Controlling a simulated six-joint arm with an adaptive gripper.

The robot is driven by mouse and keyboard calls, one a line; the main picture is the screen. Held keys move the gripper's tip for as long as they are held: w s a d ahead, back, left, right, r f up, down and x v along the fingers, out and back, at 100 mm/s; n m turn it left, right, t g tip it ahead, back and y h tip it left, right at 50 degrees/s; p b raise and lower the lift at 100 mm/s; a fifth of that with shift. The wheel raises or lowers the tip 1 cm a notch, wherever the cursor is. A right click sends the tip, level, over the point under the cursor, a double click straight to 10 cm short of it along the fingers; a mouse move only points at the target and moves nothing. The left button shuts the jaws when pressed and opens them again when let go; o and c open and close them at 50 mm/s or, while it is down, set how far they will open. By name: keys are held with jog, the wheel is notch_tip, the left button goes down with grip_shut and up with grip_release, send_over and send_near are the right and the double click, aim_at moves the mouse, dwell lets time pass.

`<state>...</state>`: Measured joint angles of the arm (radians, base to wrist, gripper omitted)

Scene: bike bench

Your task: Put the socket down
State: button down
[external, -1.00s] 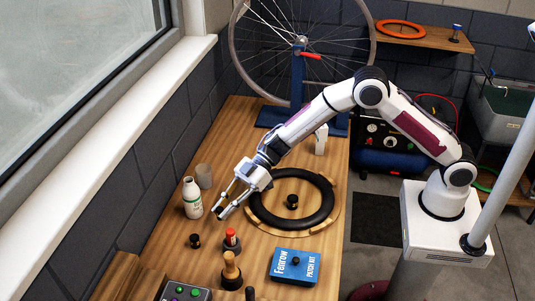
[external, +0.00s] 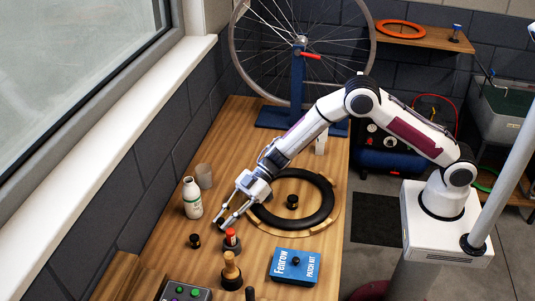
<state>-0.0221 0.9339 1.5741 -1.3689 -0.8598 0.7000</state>
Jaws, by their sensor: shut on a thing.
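My gripper (external: 230,220) is low over the wooden bench, just above and behind a red-topped piece (external: 231,236) with a dark round base. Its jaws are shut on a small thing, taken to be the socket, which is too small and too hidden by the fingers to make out. I cannot tell whether the held socket touches the red-topped piece or the bench.
A white bottle (external: 192,198) and a grey cup (external: 204,176) stand to the left. A black tyre ring (external: 327,201) lies right of the gripper. A small black cylinder (external: 195,241), a wooden-handled tool (external: 231,267) and a blue patch kit (external: 283,270) are nearer the front.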

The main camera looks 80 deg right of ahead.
jog(key=shift+f, duration=0.15)
jog(key=c, duration=2)
grip_release()
jog(key=shift+o, duration=0.2)
jog(key=shift+d+r, duration=0.1)
jog(key=shift+r, duration=0.1)
jog(key=v, duration=1.1)
jog(key=shift+s+d+r, duration=0.1)
jog(key=shift+s+d, duration=0.15)
jog(key=shift+d, duration=0.05)
